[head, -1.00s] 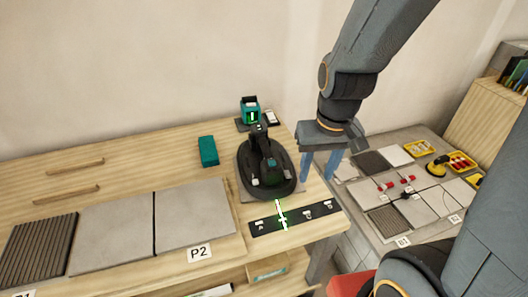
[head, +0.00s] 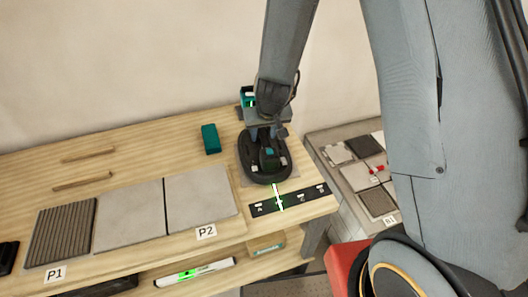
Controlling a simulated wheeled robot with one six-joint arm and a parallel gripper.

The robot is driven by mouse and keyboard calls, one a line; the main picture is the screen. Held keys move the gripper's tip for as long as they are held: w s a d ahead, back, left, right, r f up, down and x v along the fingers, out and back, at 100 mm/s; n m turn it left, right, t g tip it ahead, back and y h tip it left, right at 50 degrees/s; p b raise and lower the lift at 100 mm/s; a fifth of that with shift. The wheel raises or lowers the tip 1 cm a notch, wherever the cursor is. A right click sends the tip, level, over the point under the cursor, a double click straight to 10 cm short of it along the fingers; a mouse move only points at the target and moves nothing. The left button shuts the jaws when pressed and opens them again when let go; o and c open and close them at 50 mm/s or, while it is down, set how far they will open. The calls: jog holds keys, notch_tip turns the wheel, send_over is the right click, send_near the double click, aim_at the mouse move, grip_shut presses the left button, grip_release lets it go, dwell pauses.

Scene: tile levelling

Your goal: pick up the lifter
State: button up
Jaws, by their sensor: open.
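The lifter (head: 252,171) is a black oval suction pad with a handle on top, and it sits on a grey tile near the right end of the wooden bench. My gripper (head: 264,135) points down over the back part of the lifter, with its two blue-grey fingers apart. The fingertips are at about the handle's height in the picture. The gripper and wrist hide the rear of the handle, so I cannot tell whether the fingers straddle or touch it.
A teal block (head: 210,139) lies left of the lifter. A teal laser device (head: 246,96) stands behind, partly hidden by my arm. A black strip (head: 290,200) with a green light cross lies in front. Tiles (head: 200,204) cover the bench's left front. A lower tiled surface (head: 358,178) is at right.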

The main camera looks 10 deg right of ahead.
aim_at(264, 137)
jog(key=x, duration=0.1)
jog(key=b+x, duration=0.1)
jog(key=x, duration=0.2)
jog(key=shift+s+d+f, duration=0.2)
jog(key=shift+d, duration=0.05)
jog(key=shift+w+f, duration=0.2)
jog(key=shift+f, duration=0.2)
jog(key=shift+r, duration=0.1)
grip_shut()
notch_tip(264, 137, up, 7)
jog(key=p, duration=0.4)
jog(key=shift+r+p, duration=0.15)
jog(key=shift+p, duration=0.2)
jog(key=shift+r+p, duration=1.35)
jog(key=shift+p, duration=0.1)
